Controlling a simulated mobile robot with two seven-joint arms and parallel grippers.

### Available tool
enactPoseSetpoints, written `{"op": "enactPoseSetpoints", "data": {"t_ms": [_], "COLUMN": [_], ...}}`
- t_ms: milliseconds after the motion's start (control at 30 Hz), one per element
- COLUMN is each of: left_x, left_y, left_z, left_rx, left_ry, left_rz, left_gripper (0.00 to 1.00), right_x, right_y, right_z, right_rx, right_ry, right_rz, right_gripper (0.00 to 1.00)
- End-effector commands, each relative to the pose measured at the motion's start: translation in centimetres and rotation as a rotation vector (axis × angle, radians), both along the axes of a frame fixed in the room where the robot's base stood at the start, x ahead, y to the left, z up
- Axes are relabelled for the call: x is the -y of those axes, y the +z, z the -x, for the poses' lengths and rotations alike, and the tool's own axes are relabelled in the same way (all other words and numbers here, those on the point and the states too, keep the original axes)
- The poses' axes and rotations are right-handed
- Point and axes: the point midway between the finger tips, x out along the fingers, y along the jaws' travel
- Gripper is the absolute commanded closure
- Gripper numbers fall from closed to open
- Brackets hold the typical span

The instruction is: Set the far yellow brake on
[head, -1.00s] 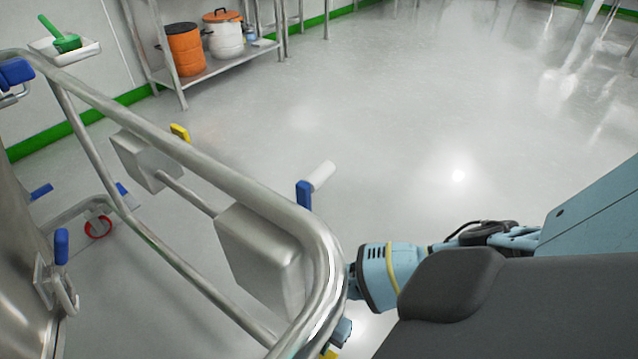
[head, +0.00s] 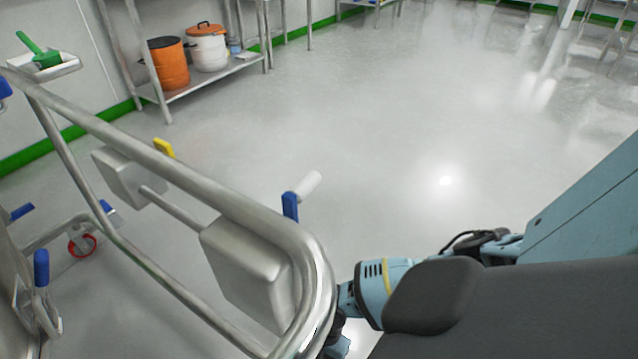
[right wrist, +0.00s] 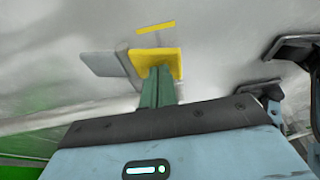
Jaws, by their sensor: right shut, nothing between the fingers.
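In the right wrist view a yellow lever plate (right wrist: 158,62) stands just beyond the fingertips of my right gripper (right wrist: 160,72). The green fingers are together, with nothing held, and overlap the plate's lower edge in the picture; I cannot tell if they touch. A grey block (right wrist: 104,64) sits left of the plate. In the head view one yellow tab (head: 163,147) shows behind the steel rail, next to a grey box. I cannot tell if it is the plate in the wrist view. My right gripper's fingers are hidden in the head view. My left gripper is not in view.
A curved steel rail (head: 190,178) crosses the left side, with a steel box (head: 245,270) below it. A blue handle (head: 290,206) stands beside the rail. A red-rimmed caster (head: 82,245) is lower left. A shelf with an orange drum (head: 168,62) stands behind. The floor at right is clear.

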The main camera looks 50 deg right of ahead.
Motion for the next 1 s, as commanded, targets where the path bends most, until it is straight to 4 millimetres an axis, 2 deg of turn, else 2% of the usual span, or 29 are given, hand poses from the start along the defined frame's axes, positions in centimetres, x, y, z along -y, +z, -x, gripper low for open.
{"op": "enactPoseSetpoints", "data": {"t_ms": [367,1000], "left_x": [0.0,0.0], "left_y": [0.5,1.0], "left_z": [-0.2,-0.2], "left_rx": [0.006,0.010], "left_ry": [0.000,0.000], "left_rz": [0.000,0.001], "left_gripper": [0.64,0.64], "right_x": [0.1,0.2], "right_y": [-0.4,-2.6], "right_z": [0.6,2.0], "right_rx": [0.078,0.449], "right_ry": [0.001,0.001], "right_rz": [-0.005,-0.035], "right_gripper": [1.00,1.00]}}
